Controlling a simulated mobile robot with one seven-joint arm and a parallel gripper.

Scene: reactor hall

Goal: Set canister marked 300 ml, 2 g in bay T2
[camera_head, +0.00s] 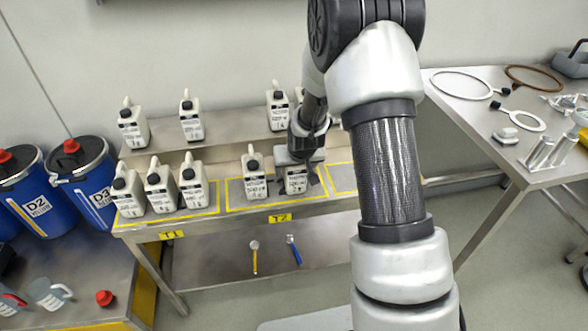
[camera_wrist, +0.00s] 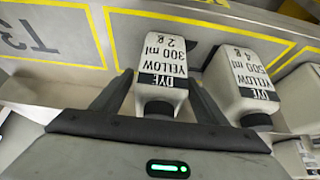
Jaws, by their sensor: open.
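The white canister marked yellow dye, 300 ml, 2 g (camera_wrist: 161,52) stands upright in the right part of bay T2 (camera_head: 233,204), inside its yellow outline. It also shows in the head view (camera_head: 297,183), partly covered by my gripper. My gripper (camera_wrist: 160,88) is open, with one finger on each side of this canister's neck and upper body. I cannot tell whether the fingers touch it. The T2 label (camera_head: 280,218) is on the bench's front edge. A second canister, marked yellow dye, 500 ml, 4 g (camera_wrist: 243,72), stands beside it in T2 (camera_head: 254,178).
Several similar canisters stand in bay T1 (camera_head: 159,190) and on the raised back shelf (camera_head: 190,118). The bay to the right of T2 (camera_head: 341,178) looks empty where visible. Blue drums (camera_head: 84,172) stand left; a side table (camera_head: 480,120) with rings and tools stands right.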

